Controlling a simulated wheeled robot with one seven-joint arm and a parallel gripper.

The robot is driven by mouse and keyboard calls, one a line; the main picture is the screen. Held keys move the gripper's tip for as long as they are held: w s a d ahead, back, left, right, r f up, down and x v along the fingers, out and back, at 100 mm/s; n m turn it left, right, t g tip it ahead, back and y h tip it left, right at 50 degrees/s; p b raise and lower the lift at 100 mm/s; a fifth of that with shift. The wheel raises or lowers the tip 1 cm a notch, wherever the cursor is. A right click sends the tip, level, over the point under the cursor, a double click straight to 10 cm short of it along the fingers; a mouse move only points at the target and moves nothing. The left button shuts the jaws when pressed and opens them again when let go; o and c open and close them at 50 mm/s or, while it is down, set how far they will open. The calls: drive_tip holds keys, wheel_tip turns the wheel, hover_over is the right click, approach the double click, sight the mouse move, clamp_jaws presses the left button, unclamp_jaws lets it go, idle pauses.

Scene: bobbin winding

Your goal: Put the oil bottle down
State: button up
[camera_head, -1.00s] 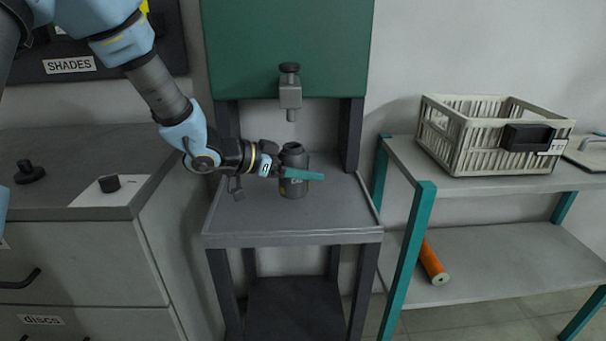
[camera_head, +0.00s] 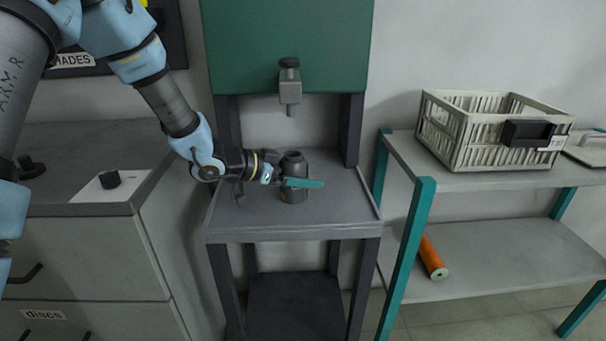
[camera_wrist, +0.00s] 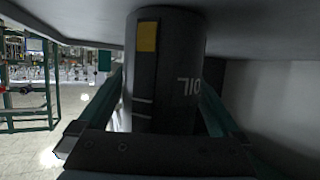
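The oil bottle (camera_head: 293,162) is a dark grey cylinder with a narrower neck, upright at the grey stand's top (camera_head: 245,217). In the wrist view the bottle (camera_wrist: 160,90) shows a yellow patch and upside-down "OIL" lettering. My gripper (camera_head: 303,183) reaches it from the left, with a teal finger across its front. The wrist view shows one finger on each side, close against the bottle, so the gripper is shut on it. Its base is at or just above the surface; I cannot tell if it bears fully.
A green machine body (camera_head: 288,45) with a grey nozzle (camera_head: 290,92) hangs behind and above the bottle. Dark posts flank it. A grey cabinet (camera_head: 85,240) stands left. A shelf (camera_head: 480,184) with a pale crate (camera_head: 462,150) and an orange roll (camera_head: 432,258) stands right.

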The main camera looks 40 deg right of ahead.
drive_tip(key=shift+r, duration=0.2)
drive_tip(key=v, duration=1.2)
drive_tip(key=shift+f, duration=0.1)
